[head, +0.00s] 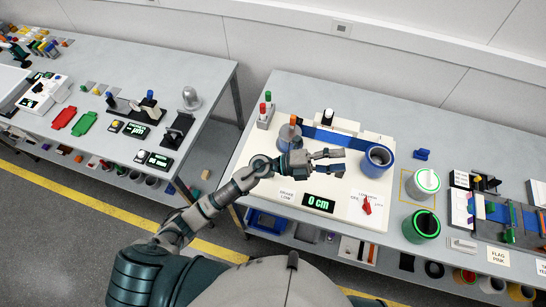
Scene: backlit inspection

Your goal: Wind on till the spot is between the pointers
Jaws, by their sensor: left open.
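A white winding board (345,205) lies on the right table. A blue band (328,138) runs along its back between a grey-blue reel with an orange-brown upright handle (294,121) on the left and a blue hollow reel (377,158) on the right. A display (319,203) reads 0 cm. A red lever (366,205) sits at the front right of the board. My left gripper (340,161) is open and empty over the board, in front of the band, its fingers pointing right. My arm covers part of the left reel. I cannot make out a spot or pointers. My right gripper is not in view.
The left table (190,70) holds several devices, across a gap.

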